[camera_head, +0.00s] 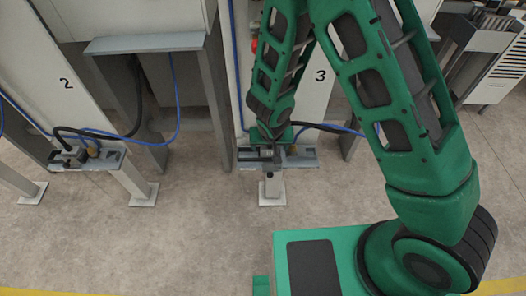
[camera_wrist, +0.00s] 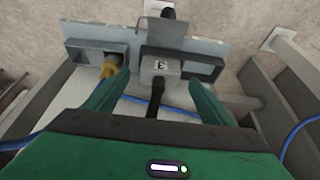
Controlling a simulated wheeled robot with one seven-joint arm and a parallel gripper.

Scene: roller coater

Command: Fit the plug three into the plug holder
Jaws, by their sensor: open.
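Plug three (camera_wrist: 160,68) is a grey block marked 3, with a black cable running back from it towards my gripper. It is at a grey metal shelf (camera_wrist: 215,47), with a black part in front of it reaching the shelf's far edge. My gripper (camera_wrist: 158,80) is open, with one green finger on each side of the plug. Contact cannot be told. Dark frame-like fittings stand left (camera_wrist: 85,52) and right (camera_wrist: 205,68) of the plug. I cannot tell which is the plug holder, or whether the plug is seated. In the head view my gripper (camera_head: 272,140) largely hides the plug.
A yellowish connector (camera_wrist: 113,65) is near the left finger. Blue cables and grey support legs (camera_wrist: 275,85) are close by on the right. The cabinet marked 3 (camera_head: 318,95) stands behind the shelf. A similar station marked 2 (camera_head: 65,85) is at left. The floor in front is clear.

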